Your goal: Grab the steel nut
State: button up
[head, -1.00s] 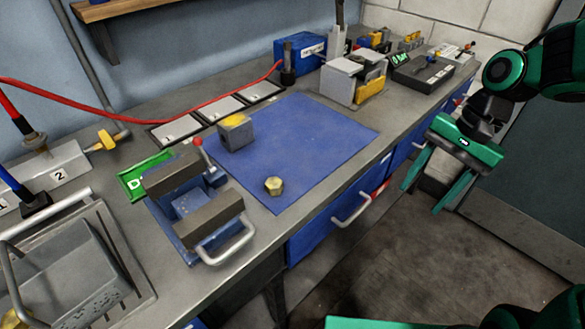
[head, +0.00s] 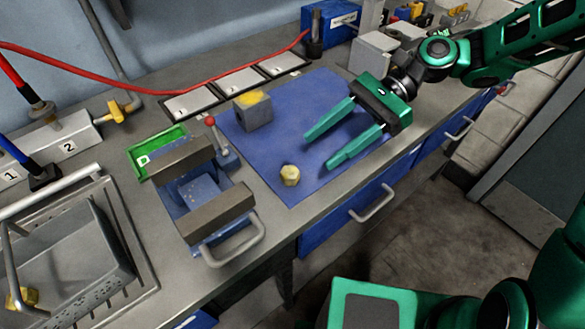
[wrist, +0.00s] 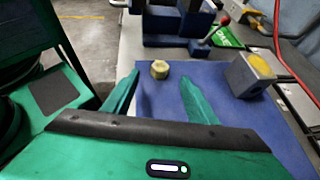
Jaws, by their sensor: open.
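The steel nut (head: 290,175) is a small yellowish hex piece. It lies on the blue mat (head: 300,115), near the mat's front left part. My gripper (head: 319,153) is open and empty, to the right of the nut, with its two green fingers pointing left towards it. In the wrist view the nut (wrist: 159,69) shows ahead of and between the open fingers (wrist: 160,82), apart from both. Nothing hides the nut.
A grey block with a yellow top (head: 253,110) stands on the mat behind the nut. A blue vise (head: 203,195) with a red-knobbed lever is to the left. A grey basket (head: 75,245) is at the far left. The mat between gripper and nut is clear.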

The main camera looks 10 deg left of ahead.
aim_at(290, 171)
jog(key=shift+x, duration=3.8)
jog(key=shift+r, duration=0.1)
jog(key=shift+c, duration=0.6)
jog(key=c, duration=1.1)
jog(key=shift+o, duration=0.2)
